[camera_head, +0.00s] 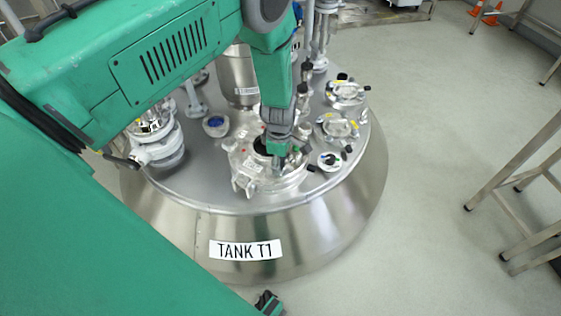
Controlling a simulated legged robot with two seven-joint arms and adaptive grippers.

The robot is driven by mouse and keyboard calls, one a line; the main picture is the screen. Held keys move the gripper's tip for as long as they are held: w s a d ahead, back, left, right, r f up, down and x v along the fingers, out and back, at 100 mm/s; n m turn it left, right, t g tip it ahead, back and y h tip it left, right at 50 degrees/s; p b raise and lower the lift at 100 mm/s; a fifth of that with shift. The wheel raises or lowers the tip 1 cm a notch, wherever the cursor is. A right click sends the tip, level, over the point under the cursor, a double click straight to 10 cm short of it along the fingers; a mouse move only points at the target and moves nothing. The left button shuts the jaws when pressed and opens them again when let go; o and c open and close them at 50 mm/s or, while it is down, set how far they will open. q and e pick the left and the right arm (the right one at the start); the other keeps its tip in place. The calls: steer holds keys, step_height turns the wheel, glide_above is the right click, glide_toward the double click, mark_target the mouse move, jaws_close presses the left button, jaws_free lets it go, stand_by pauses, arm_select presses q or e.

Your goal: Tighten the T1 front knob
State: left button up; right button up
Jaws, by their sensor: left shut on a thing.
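Tank T1 (200,222) is a wide steel vessel with a "TANK T1" label (246,249) on its front slope. A round metal hatch (262,184) with clamps sits at the front of its lid.
Round sight-glass fittings (338,127) stand right of the hatch, and a metal cylinder (238,75) stands behind it. A valve fitting (158,140) is at the left. A steel frame (510,165) stands at the right. The floor between it and the tank is clear.

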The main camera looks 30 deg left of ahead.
arm_select(q)
steer(key=shift+a, duration=0.2)
steer(key=o, duration=1.1)
steer(key=shift+o, duration=0.2)
step_height(320, 180, up, 12)
